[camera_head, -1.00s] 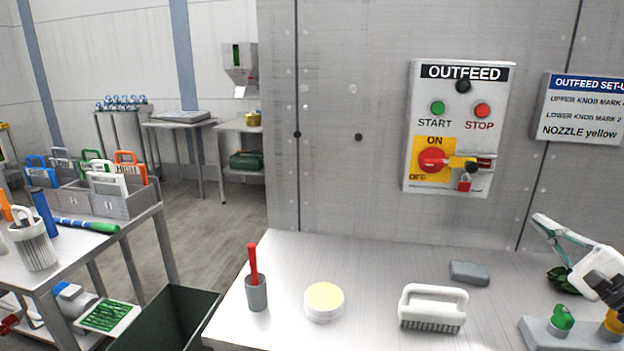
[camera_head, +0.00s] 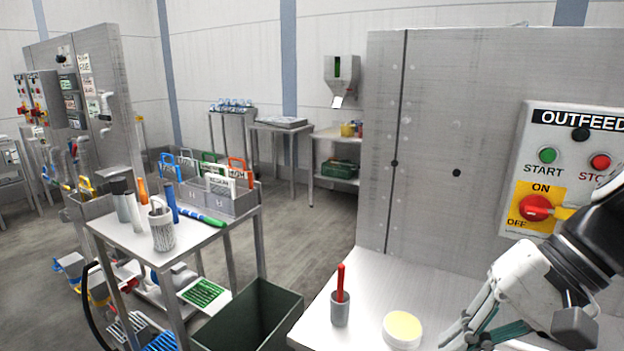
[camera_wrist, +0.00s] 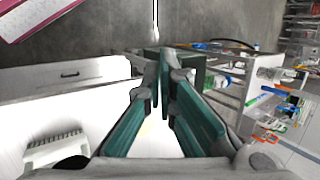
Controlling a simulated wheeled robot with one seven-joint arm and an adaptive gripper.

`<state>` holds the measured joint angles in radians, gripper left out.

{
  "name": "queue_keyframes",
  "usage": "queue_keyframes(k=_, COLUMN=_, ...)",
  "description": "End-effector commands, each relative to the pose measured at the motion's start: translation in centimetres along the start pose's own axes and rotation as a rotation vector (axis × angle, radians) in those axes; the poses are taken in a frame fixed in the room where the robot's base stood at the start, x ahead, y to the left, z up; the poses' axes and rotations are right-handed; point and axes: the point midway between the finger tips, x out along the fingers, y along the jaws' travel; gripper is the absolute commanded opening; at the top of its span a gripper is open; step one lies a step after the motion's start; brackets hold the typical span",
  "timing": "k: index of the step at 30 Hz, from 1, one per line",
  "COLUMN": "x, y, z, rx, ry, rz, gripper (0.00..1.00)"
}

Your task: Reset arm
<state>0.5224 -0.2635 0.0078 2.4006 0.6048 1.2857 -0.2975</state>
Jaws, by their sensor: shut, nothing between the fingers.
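My gripper (camera_head: 466,340) is at the lower right of the head view, above the steel table (camera_head: 375,278). It is close to the round white tub with the pale yellow top (camera_head: 402,329), and I cannot tell the exact gap. In the wrist view the green-lined fingers of my gripper (camera_wrist: 163,62) meet at their tips with nothing between them. My white and black arm comes in from the right edge and covers part of the OUTFEED panel (camera_head: 560,150).
A grey cup with a red-handled tool (camera_head: 340,308) stands left of the tub. A dark green bin (camera_head: 250,318) stands on the floor. A cart (camera_head: 190,232) with brushes and coloured tags is further left. A white brush (camera_wrist: 55,148) shows in the wrist view.

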Motion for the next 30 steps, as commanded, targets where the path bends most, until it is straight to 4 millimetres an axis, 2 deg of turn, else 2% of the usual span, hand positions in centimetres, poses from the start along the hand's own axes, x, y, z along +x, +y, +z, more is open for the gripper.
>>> queue_keyframes(k=1, x=-0.3, y=-0.1, z=1.9, rx=-0.071, ry=0.019, rz=0.085, gripper=0.00)
queue_keyframes(k=3, x=-0.7, y=0.4, z=3.5, rx=-0.156, ry=0.059, rz=0.195, gripper=0.00)
queue_keyframes(k=9, x=-3.0, y=1.4, z=6.0, rx=-0.395, ry=0.224, rz=0.426, gripper=0.00)
queue_keyframes(k=17, x=-5.2, y=1.4, z=6.5, rx=-0.561, ry=0.372, rz=0.527, gripper=0.00)
queue_keyframes(k=30, x=-5.3, y=1.4, z=6.4, rx=-0.570, ry=0.383, rz=0.533, gripper=0.00)
